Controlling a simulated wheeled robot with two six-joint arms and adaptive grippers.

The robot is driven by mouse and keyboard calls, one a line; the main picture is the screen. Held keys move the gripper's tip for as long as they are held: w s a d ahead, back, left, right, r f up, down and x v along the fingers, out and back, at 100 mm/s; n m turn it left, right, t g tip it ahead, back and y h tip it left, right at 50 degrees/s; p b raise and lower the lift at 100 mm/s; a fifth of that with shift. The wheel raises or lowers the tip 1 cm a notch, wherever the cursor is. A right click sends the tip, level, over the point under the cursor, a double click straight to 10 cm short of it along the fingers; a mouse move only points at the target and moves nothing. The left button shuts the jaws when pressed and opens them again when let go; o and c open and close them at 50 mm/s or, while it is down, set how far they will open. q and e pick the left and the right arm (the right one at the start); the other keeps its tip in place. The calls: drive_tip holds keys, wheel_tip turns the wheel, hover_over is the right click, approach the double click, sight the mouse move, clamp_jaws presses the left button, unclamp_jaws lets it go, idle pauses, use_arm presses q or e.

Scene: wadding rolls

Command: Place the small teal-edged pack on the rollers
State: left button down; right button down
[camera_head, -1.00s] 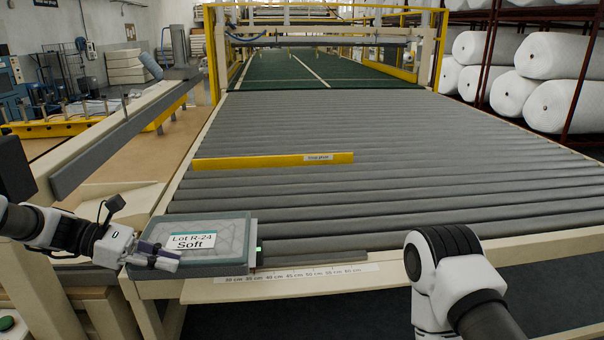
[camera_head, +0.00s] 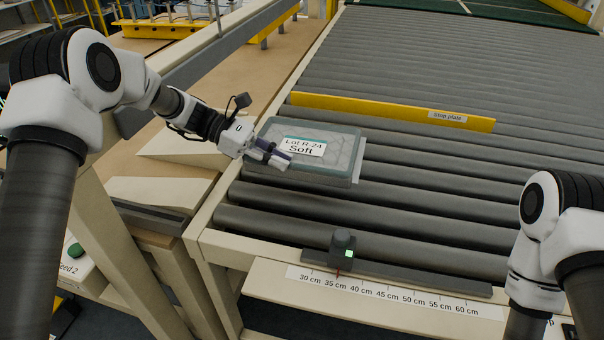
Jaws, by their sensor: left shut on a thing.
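The small teal-edged pack (camera_head: 335,172) is a flat grey slab with a white label reading "Lot R-24 Soft". It is over the near left part of the grey rollers (camera_head: 400,205), on the near side of the yellow stop plate (camera_head: 390,110). I cannot tell whether its underside touches the rollers. My left gripper (camera_head: 272,153) is shut on the pack's left edge, its fingers beside the label. My right arm shows at the right edge, but its gripper is out of view.
A dark block with a green light (camera_head: 343,246) stands on a grey rail at the rollers' front edge. A centimetre scale (camera_head: 395,292) runs along the front ledge, with a red pointer near 35 cm. Rollers right of the pack are clear.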

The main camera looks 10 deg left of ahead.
sight(251, 168)
use_arm(q)
drive_tip(key=f, duration=0.5)
drive_tip(key=f+p, duration=0.1)
drive_tip(key=f, duration=0.1)
drive_tip(key=shift+w+f, duration=0.15)
drive_tip(key=shift+w, duration=0.1)
drive_tip(key=shift+w+f, duration=0.15)
drive_tip(key=shift+f, duration=0.1)
use_arm(e)
drive_tip(key=shift+w+r, duration=0.4)
drive_tip(key=shift+r, duration=0.1)
use_arm(q)
drive_tip(key=c, duration=1.2)
unclamp_jaws()
drive_tip(key=shift+r, duration=0.15)
use_arm(e)
drive_tip(key=shift+r, duration=0.1)
